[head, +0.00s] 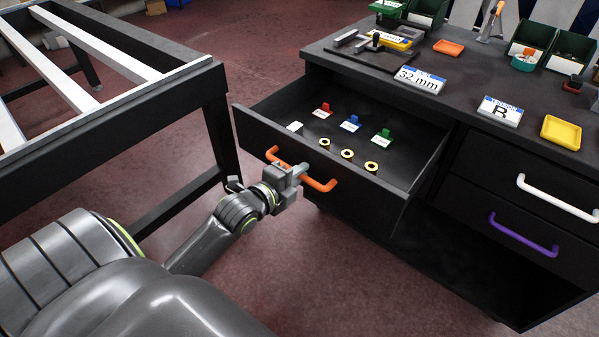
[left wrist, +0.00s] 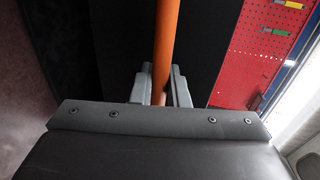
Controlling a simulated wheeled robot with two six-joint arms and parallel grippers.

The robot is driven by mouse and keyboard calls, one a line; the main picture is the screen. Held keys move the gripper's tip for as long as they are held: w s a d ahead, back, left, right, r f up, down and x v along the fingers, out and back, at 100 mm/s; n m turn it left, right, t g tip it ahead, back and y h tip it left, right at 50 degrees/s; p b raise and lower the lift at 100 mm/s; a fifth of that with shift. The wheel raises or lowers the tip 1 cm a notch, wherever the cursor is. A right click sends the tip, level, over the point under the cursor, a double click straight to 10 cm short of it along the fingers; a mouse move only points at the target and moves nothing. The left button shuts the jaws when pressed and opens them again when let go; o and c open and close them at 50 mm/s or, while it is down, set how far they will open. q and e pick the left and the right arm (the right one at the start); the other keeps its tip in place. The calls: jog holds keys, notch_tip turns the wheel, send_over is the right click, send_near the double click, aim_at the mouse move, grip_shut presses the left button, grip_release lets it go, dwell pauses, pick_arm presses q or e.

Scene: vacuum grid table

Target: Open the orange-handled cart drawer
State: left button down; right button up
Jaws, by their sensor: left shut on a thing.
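The orange handle (head: 318,184) is on the front of a black cart drawer (head: 375,200). The drawer stands pulled out from the cart, and its inside shows. My left gripper (head: 294,172) is shut on the orange handle near its middle. In the left wrist view the handle (left wrist: 166,45) runs between the two fingers of the gripper (left wrist: 160,90). Inside the drawer lie red, blue and green tagged pieces (head: 350,123), a small white block (head: 295,127) and three brass-coloured rings (head: 347,154). My right gripper is in neither view.
The cart top (head: 470,110) holds label blocks, a yellow tray (head: 561,132), an orange tray (head: 448,47) and green bins. Closed drawers with white (head: 558,198) and purple (head: 523,235) handles are at the right. A black-framed table (head: 110,105) stands at the left, close to the open drawer.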

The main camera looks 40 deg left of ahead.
pick_arm(q)
jog(key=c, duration=1.8)
grip_release()
jog(key=shift+c, duration=0.2)
jog(key=shift+o, duration=0.3)
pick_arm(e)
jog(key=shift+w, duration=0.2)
pick_arm(q)
jog(key=shift+s, duration=0.1)
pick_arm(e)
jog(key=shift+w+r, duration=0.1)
